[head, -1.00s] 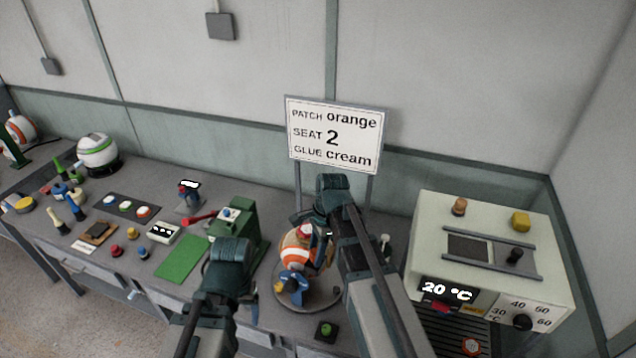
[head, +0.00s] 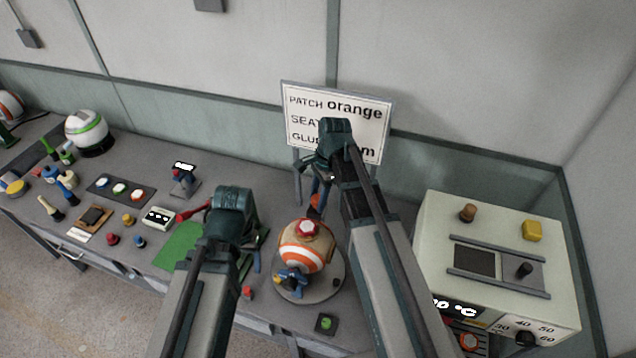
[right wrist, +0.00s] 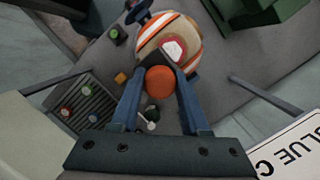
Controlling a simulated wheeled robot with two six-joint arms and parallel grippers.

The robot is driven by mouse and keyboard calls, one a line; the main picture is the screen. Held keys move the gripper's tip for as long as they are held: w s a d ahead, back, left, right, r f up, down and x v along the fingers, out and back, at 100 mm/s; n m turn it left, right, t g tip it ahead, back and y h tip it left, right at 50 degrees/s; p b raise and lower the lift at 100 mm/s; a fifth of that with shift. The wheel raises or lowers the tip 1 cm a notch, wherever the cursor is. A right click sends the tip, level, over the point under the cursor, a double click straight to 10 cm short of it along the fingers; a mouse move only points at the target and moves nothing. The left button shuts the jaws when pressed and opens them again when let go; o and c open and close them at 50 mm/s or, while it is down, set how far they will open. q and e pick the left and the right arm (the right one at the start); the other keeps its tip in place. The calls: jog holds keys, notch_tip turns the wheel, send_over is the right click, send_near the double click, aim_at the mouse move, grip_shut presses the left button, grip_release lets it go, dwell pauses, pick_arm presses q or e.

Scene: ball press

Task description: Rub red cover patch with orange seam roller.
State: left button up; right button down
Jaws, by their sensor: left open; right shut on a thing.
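The orange-and-white striped ball (head: 306,258) sits on a round grey stand (head: 334,291), with a red cover patch (head: 307,228) with a pale centre on its top. The patch also shows in the right wrist view (right wrist: 173,49). My right gripper (head: 318,180) is behind and above the ball. It is shut on the orange seam roller (right wrist: 160,80), whose orange end also shows in the head view (head: 315,201). The roller is beside the patch in the picture; I see no contact between them. My left gripper (head: 230,215) is open, left of the ball, its fingertips mostly hidden.
A blue clamp-like part (head: 291,279) is at the ball's front. A sign (head: 362,107) stands behind, partly covered by my right arm. A pale heater box (head: 500,215) is at the right. A green mat (head: 178,247), a red-handled tool (head: 192,211) and small parts lie left.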

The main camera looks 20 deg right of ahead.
jog(key=shift+w+d, duration=0.1)
jog(key=shift+w, duration=0.2)
jog(key=shift+s, duration=0.2)
jog(key=shift+w+f+b, duration=0.1)
jog(key=shift+f+b, duration=0.75)
jog(key=shift+b, duration=0.05)
pick_arm(q)
jog(key=f+b, duration=0.2)
jog(key=f, duration=0.1)
jog(key=f+b, duration=0.2)
jog(key=shift+w+f, duration=0.2)
jog(key=shift+f, duration=0.2)
pick_arm(e)
jog(key=x, duration=0.4)
jog(key=shift+d+f, duration=0.1)
jog(key=shift+d, duration=0.05)
pick_arm(q)
jog(key=shift+f+b, duration=1.05)
jog(key=shift+b, duration=0.05)
pick_arm(e)
jog(key=shift+d+x, duration=0.2)
jog(key=shift+x, duration=0.8)
pick_arm(q)
jog(key=shift+r, duration=0.1)
pick_arm(e)
jog(key=shift+a, duration=0.1)
jog(key=shift+w+a, duration=0.85)
jog(key=shift+a, duration=0.25)
pick_arm(q)
jog(key=shift+r, duration=0.1)
